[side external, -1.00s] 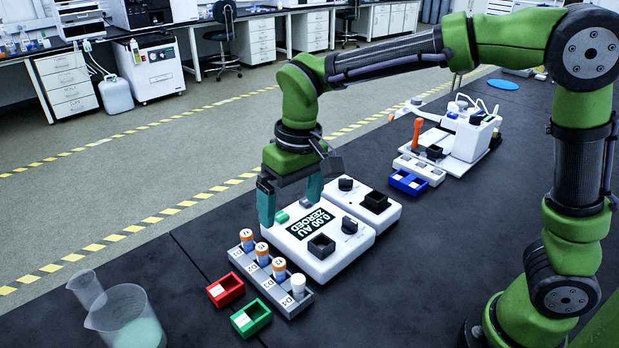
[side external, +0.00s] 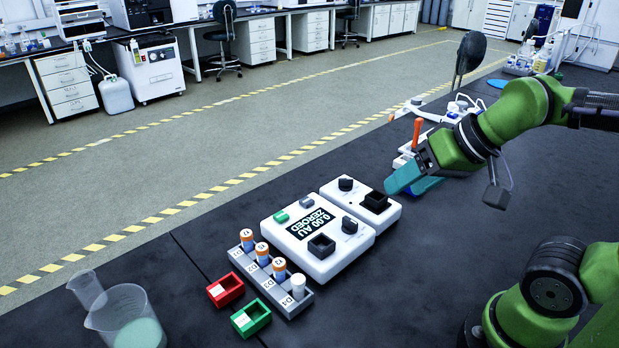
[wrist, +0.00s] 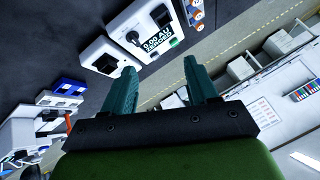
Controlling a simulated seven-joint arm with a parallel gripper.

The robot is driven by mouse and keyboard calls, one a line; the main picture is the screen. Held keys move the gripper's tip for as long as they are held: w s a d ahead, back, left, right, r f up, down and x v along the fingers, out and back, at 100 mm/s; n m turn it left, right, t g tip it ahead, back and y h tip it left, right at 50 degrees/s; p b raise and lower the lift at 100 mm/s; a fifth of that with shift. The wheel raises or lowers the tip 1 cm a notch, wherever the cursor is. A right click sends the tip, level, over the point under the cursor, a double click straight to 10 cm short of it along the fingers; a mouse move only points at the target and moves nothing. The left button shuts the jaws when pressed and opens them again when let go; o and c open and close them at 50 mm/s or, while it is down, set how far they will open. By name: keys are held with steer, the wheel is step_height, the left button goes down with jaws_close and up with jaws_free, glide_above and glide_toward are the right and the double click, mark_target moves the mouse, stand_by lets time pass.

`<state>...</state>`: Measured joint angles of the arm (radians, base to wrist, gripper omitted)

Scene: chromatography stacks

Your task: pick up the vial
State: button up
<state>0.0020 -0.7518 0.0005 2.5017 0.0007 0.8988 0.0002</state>
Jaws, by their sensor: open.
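A grey rack (side external: 272,289) stands at the lower middle of the side view. It holds a row of small vials, and which one the task means is not marked. Part of the row also shows at the top right of the wrist view. My gripper (side external: 402,184) is open and tilted, at the far right of the rack, beside the rear white unit. In the wrist view its teal fingers (wrist: 160,66) are apart with nothing between them.
A white device (side external: 330,262) with a display reading 0.00 AU ZEROED stands just behind the rack, with another white unit (side external: 358,190) beside it. A red tray (side external: 225,291), a green tray (side external: 250,317) and beakers (side external: 127,320) are at front left.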

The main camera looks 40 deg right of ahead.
steer(key=shift+a, duration=0.15)
steer(key=n+g+h, duration=0.2)
steer(key=n+g, duration=0.4)
steer(key=g, duration=0.1)
glide_above(279, 262)
step_height(279, 262, down, 5)
steer(key=f, duration=1)
steer(key=shift+s+f, duration=0.15)
steer(key=shift+s, duration=0.05)
steer(key=shift+w+f, duration=0.2)
steer(key=shift+f, duration=2.9)
